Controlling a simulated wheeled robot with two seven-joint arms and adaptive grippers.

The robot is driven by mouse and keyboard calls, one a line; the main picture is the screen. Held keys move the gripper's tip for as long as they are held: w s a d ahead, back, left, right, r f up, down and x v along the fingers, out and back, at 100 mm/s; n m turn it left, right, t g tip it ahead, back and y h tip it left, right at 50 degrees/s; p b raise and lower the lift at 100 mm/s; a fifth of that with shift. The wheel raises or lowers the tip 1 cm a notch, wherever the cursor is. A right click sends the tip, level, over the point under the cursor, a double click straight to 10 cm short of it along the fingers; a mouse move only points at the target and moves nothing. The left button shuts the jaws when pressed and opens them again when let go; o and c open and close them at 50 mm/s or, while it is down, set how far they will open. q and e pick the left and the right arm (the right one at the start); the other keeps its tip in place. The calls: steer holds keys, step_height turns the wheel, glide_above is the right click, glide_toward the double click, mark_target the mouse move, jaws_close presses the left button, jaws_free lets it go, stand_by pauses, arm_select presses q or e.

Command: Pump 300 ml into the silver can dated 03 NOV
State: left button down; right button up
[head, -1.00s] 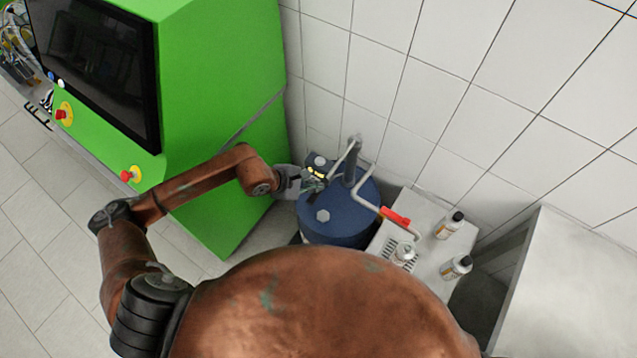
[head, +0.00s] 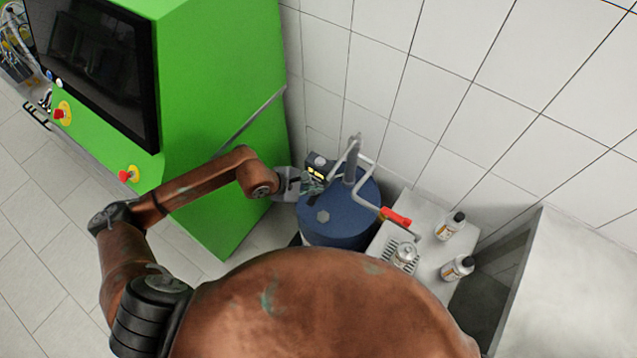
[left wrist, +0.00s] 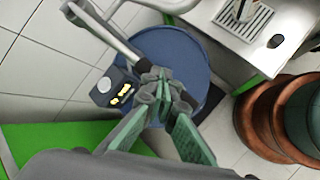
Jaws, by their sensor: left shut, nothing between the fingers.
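A blue drum (head: 345,222) carries a grey hand pump (head: 352,165) with a bent crank ending in a red handle (head: 397,217). A dark meter box (head: 318,167) with a lit yellow display and a round pale button sits on the drum; it shows in the left wrist view too (left wrist: 104,84). The pictures are too small to read its digits. A silver can (head: 405,253) stands on the drip grate; any date on it is unreadable. My left gripper (head: 303,184) is shut and empty beside the meter box, over the drum in the left wrist view (left wrist: 166,86). My right gripper is out of view.
A green cabinet (head: 225,90) with a dark screen is at left. The tiled wall is behind; a pale box (head: 570,290) is at right.

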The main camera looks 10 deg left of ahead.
arm_select(q)
steer(key=shift+s+a+f+b, duration=0.1)
steer(key=shift+s+f+b, duration=0.1)
steer(key=shift+f+b, duration=1.65)
stand_by(1.7)
steer(key=shift+f, duration=0.1)
stand_by(0.4)
steer(key=shift+w+r+p, duration=0.2)
steer(key=shift+r+p, duration=0.8)
steer(key=shift+r, duration=1)
steer(key=shift+w+r+p, duration=0.2)
steer(key=shift+r+p, duration=0.75)
steer(key=shift+r, duration=1)
steer(key=shift+w+d+r+p, duration=0.1)
steer(key=shift+r+p, duration=0.15)
steer(key=shift+r, duration=0.35)
steer(key=shift+w+d+r+p, duration=0.1)
steer(key=shift+r+p, duration=0.1)
steer(key=shift+r, duration=0.35)
steer(key=shift+r, duration=0.1)
steer(key=shift+w+d+r+p, duration=0.1)
steer(key=shift+r+p, duration=0.35)
steer(key=shift+r, duration=0.75)
steer(key=shift+w+r+p, duration=0.1)
steer(key=shift+r+p, duration=0.3)
steer(key=shift+r, duration=0.8)
